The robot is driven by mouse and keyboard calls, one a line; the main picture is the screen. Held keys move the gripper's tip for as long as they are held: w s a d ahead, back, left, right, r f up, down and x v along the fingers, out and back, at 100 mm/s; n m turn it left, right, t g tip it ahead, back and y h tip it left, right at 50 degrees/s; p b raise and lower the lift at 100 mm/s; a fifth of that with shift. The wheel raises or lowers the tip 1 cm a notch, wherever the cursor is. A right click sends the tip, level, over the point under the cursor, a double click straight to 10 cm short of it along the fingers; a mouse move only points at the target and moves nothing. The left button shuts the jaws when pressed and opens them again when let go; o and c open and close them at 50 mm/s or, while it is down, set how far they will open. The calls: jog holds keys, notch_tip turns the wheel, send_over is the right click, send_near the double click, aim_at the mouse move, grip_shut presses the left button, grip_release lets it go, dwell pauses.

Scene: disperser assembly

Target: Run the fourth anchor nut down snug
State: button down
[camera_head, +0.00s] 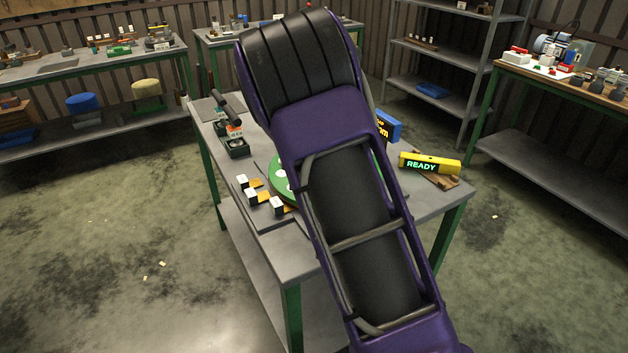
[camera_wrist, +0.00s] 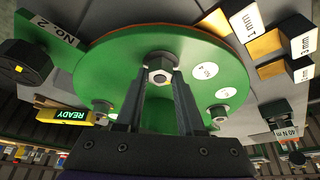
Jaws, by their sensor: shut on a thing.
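A silver hex nut (camera_wrist: 160,76) sits on a stud near the base's rim. My gripper (camera_wrist: 163,79) points at it with both fingers close together, shut on the nut. White round labels mark the green face. My gripper and the held nut are hidden in the head view.
A yellow display (camera_head: 430,164) reads READY at the table's right. Several white-and-orange blocks (camera_head: 252,196) stand at the front left. A dark tool with a torque label (camera_head: 234,130) stands at the back left. A blue box (camera_head: 389,125) is behind my arm.

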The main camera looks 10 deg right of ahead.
jog(key=shift+a+m+g+h+p, duration=0.1)
jog(key=shift+m+g+h+p, duration=0.5)
jog(key=shift+m, duration=1.4)
jog(key=c, duration=0.5)
grip_release()
jog(key=p+v, duration=0.1)
jog(key=v, duration=1.6)
jog(key=shift+r, duration=0.15)
jog(key=shift+s, duration=0.1)
